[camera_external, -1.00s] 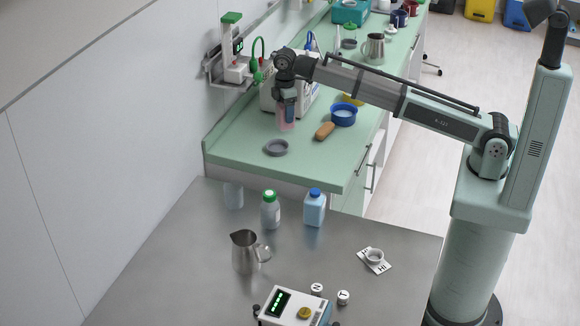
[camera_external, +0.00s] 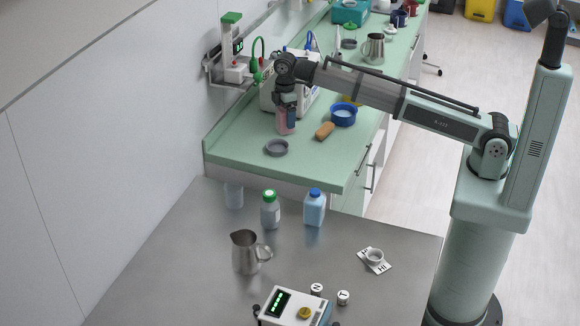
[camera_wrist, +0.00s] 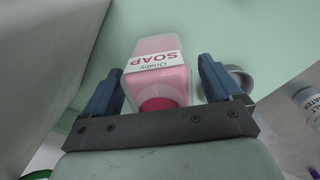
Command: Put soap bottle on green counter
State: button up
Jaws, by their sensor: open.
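The pink soap bottle (camera_external: 283,127) stands on the green counter (camera_external: 240,140), near its front end. In the wrist view the bottle (camera_wrist: 160,68) shows a white SOAP label and a dark pink cap facing my gripper. My gripper (camera_external: 286,116) is above and around the bottle. In the wrist view its blue fingers (camera_wrist: 160,82) stand apart on either side of the bottle, with gaps showing beside it. The bottle's base meeting the counter is small in the external view.
A grey round dish (camera_external: 276,148), a brown oblong item (camera_external: 325,131) and a blue bowl (camera_external: 344,114) sit close by on the counter. A white device (camera_external: 270,97) stands behind the bottle. The steel table (camera_external: 190,260) holds bottles and a metal pitcher (camera_external: 246,252).

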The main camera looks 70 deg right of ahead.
jog(key=shift+r, duration=0.1)
notch_tip(320, 180, up, 12)
jog(key=shift+r, duration=0.1)
dwell(0.4)
dwell(0.5)
